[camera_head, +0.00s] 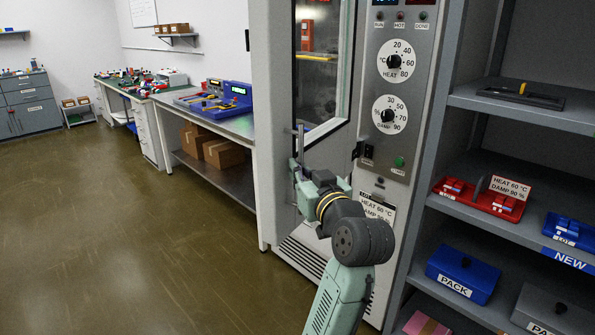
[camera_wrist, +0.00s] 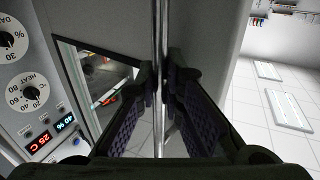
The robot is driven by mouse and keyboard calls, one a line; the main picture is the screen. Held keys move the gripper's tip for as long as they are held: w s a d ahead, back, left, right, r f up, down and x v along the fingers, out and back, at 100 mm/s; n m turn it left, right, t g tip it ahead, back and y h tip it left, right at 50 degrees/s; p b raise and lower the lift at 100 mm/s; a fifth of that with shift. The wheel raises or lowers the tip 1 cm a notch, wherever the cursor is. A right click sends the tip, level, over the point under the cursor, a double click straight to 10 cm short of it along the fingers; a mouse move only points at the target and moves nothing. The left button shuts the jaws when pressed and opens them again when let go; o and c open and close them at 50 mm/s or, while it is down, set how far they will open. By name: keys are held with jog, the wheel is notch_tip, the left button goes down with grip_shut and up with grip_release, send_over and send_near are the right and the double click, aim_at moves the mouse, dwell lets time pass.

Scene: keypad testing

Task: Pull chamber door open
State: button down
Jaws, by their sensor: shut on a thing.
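The chamber door (camera_head: 320,95) is a tall panel with a dark-framed window on the grey test chamber. It looks flush with the chamber in the head view, but I cannot tell whether it is slightly ajar. Its handle (camera_head: 300,136) is a thin vertical metal bar at the door's left side. In the wrist view the bar (camera_wrist: 160,30) runs upright between my fingers. My gripper (camera_head: 298,168) is shut on this bar, and its dark padded fingers (camera_wrist: 161,88) touch it from both sides. My wrist hides the lower door partly.
The control panel (camera_head: 405,60) with HEAT and DAMP dials is right of the door. A grey shelf (camera_head: 470,102) with trays and boxes stands further right. A workbench (camera_head: 238,123) stands left of the chamber. Open floor (camera_head: 150,260) lies front left.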

jog(key=c, duration=1.7)
grip_release()
jog(key=v, duration=1.2)
